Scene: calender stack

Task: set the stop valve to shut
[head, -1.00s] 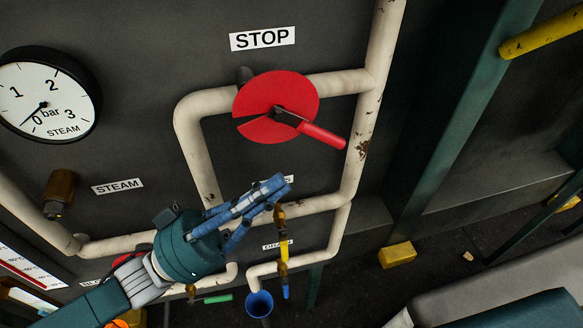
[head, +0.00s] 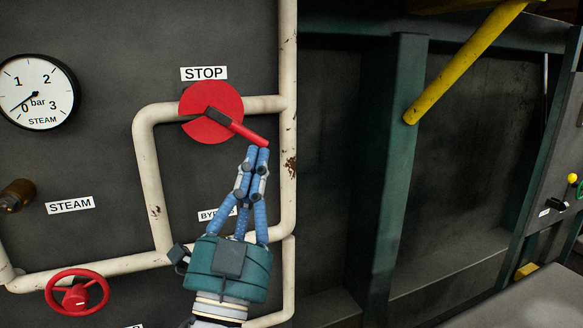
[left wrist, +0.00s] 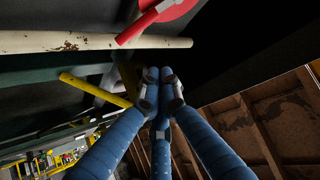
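The stop valve (head: 195,100) is a red disc with a wedge-shaped gap on its left, on a pipe under the STOP label (head: 204,73). Its lever (head: 243,131) has a dark arm and a red grip and slants down to the right from the hub. The red grip also shows at the top of the left wrist view (left wrist: 138,26). My left gripper (head: 257,153) points up, its blue fingers drawn together, with its tips just below the grip's end. In the left wrist view the closed fingertips (left wrist: 160,75) hold nothing and appear apart from the grip. My right gripper is out of view.
White pipes (head: 288,60) run around the valve, with a vertical one just right of the lever. A red handwheel (head: 77,291) is at lower left, a steam gauge (head: 38,91) at upper left. A green post (head: 397,170) and a yellow bar (head: 465,62) stand to the right.

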